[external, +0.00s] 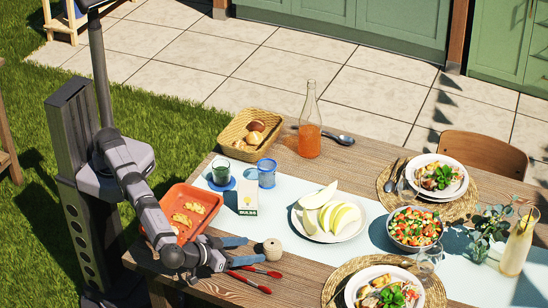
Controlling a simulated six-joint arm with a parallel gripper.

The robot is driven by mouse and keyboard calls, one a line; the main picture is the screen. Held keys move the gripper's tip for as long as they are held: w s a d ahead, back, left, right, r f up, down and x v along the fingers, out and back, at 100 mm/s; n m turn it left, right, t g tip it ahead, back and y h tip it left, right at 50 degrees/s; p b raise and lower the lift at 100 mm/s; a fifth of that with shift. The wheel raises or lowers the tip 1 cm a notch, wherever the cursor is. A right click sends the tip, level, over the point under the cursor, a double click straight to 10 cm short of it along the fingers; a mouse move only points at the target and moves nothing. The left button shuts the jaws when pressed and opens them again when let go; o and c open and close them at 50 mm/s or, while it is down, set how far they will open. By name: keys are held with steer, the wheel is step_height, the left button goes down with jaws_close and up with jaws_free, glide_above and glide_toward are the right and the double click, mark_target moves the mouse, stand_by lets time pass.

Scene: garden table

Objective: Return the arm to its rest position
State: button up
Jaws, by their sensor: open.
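My gripper (240,250) is low over the left end of the wooden table (320,167). Its fingers are apart and point right, with nothing visible between them. A small ball of twine (272,248) sits just right of the fingertips; I cannot tell whether they touch it. My arm reaches down to the table from its column at the left.
A red-handled tool (262,272) lies just below the gripper. An orange tray (206,203), a seed box (247,198), a blue cup (267,173) and a melon plate (332,235) stand nearby. A bottle (309,125) rises behind. Grass left of the table is open.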

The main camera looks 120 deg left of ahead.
stand_by(0.4)
steer(key=w+a+r+m+t+h+p, duration=0.1)
steer(key=w+r+m+t+h+p, duration=0.35)
steer(key=r, duration=0.75)
steer(key=w+a+r+m+t+h+p, duration=0.2)
steer(key=w+r+m+t+h+p, duration=0.25)
steer(key=r, duration=0.65)
steer(key=s+a+f+m+g+p, duration=0.1)
steer(key=s+a+f+g+p, duration=0.2)
steer(key=s, duration=1.3)
steer(key=s+a+f+m+g+h+p, duration=0.1)
steer(key=s+a+f+g+p, duration=0.2)
steer(key=s, duration=1.3)
steer(key=s+a+f+m+g+h+p, duration=0.1)
steer(key=s+a+f+g+p, duration=0.2)
steer(key=s+a+f+g, duration=0.3)
steer(key=s+a+g, duration=0.1)
steer(key=s+g, duration=0.3)
steer(key=s, duration=0.6)
steer(key=shift+s+a, duration=0.15)
